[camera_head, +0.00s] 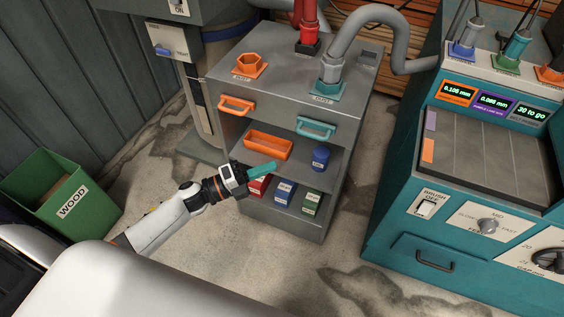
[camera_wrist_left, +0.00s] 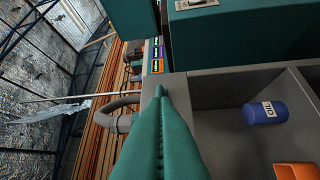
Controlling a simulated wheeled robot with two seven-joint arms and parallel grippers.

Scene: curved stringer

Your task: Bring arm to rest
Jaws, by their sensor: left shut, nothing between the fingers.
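My left arm comes in from the left in the head view. Its gripper (camera_head: 262,170) has teal fingers that point right, in front of the open shelves of the grey cabinet (camera_head: 228,68). The fingers are pressed together with nothing between them. In the left wrist view the shut fingers (camera_wrist_left: 160,100) point up the picture beside the cabinet's shelf opening. My right gripper is in neither view.
The cabinet holds an orange tray (camera_head: 268,146), a blue can (camera_head: 320,158) and several small boxes. A teal machine (camera_head: 400,215) stands at the right. A green wood bin (camera_head: 50,215) is at the left. Stained bare floor lies between cabinet and machine.

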